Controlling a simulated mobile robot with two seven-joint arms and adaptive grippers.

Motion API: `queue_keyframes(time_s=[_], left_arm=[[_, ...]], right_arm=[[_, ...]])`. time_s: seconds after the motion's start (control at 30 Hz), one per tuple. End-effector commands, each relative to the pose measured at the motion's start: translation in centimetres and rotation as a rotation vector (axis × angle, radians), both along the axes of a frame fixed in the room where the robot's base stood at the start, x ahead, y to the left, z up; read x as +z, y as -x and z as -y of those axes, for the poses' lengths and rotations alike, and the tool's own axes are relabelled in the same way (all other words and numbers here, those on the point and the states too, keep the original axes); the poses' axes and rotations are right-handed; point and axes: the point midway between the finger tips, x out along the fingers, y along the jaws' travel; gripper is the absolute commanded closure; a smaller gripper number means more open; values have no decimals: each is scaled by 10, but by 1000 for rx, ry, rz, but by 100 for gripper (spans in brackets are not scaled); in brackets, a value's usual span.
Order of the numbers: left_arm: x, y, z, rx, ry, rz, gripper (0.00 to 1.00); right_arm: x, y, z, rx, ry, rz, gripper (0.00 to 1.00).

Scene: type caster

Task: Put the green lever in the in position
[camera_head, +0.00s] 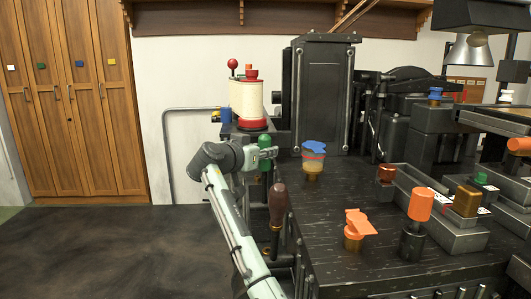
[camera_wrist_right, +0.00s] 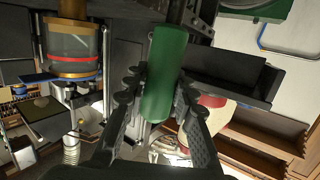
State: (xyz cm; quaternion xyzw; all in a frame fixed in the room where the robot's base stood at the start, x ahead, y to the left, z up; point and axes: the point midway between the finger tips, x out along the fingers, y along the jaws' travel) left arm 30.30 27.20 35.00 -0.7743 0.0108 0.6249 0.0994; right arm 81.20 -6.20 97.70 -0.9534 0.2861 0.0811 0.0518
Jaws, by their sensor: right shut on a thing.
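The green lever (camera_head: 265,148) stands at the left edge of the black machine, its green handle partly hidden by my gripper in the head view. My right gripper (camera_head: 262,155) reaches it from the left and is shut on the handle. In the right wrist view the green lever's handle (camera_wrist_right: 165,60) lies between the two fingers of my right gripper (camera_wrist_right: 160,88), with its rounded end toward the camera. My left gripper is not in view.
A dark red-brown handle (camera_head: 278,203) stands just in front. The black machine top (camera_head: 325,215) holds a blue-topped piece (camera_head: 314,152), an orange knob (camera_head: 356,223) and an orange-topped post (camera_head: 420,204). A red-and-cream spool (camera_head: 248,100) stands behind. Open floor (camera_head: 100,240) lies to the left.

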Motion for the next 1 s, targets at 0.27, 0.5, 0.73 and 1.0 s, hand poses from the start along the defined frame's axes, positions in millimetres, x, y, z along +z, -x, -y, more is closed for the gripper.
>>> queue_keyframes(time_s=[0.27, 0.5, 0.73, 1.0], left_arm=[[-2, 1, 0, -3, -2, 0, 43], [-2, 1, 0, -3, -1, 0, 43], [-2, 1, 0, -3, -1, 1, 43], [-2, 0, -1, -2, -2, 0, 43]], right_arm=[[0, -5, 0, 1, 1, -30, 100], [0, -5, 0, 1, 0, -29, 59], [1, -4, 0, 1, 0, -28, 53], [4, 7, -8, 1, 0, -25, 53]])
